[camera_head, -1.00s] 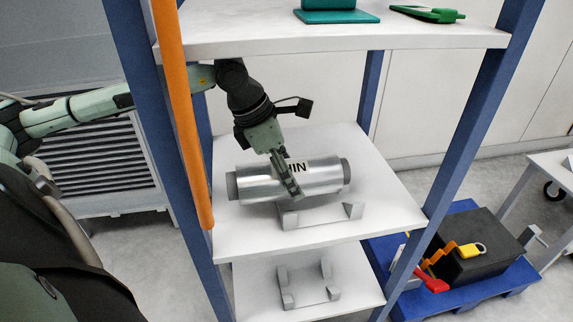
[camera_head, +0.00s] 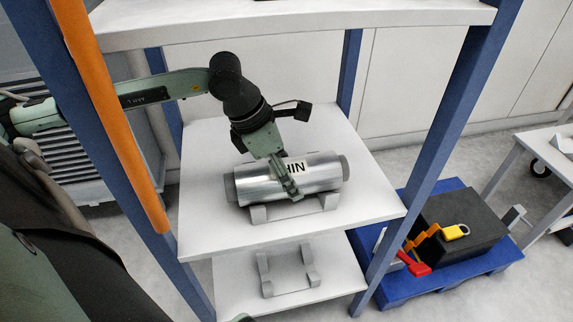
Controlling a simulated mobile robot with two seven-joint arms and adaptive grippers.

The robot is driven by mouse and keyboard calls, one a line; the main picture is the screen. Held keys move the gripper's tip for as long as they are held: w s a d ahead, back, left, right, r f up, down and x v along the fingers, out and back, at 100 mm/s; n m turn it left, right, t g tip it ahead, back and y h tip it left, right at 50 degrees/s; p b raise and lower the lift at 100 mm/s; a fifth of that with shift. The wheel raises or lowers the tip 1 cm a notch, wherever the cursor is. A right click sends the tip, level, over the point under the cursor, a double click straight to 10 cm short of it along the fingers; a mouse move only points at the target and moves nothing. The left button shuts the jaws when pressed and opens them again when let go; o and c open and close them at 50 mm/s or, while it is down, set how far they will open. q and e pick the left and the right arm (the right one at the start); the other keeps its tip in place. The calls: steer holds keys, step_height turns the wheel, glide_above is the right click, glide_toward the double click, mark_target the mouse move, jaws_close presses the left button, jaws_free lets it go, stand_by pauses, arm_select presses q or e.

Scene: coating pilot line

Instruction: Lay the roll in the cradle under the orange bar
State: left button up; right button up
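The silver roll (camera_head: 325,179) with grey core ends and a label partly reading "HIN" is over the cradle (camera_head: 290,210) on the middle shelf. The roll lies lengthwise along the cradle; I cannot tell whether it rests fully on it. My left gripper (camera_head: 288,182) reaches down from above and is shut on the roll's middle, hiding part of the label. The orange bar (camera_head: 110,120) runs along the rack's front left post. A second, empty cradle (camera_head: 290,285) sits on the lower shelf. My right gripper is not in view.
Blue posts (camera_head: 445,145) frame the rack, and the upper shelf (camera_head: 300,20) overhangs my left arm. Right of the rack, a blue pallet (camera_head: 470,265) carries a black box (camera_head: 462,225), a yellow padlock (camera_head: 455,232) and a red item. The middle shelf (camera_head: 370,215) is bare around the cradle.

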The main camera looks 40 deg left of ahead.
arm_select(q)
steer(key=shift+d+r, duration=0.1)
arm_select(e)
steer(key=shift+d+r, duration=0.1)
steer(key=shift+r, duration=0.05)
arm_select(q)
steer(key=o, duration=1.9)
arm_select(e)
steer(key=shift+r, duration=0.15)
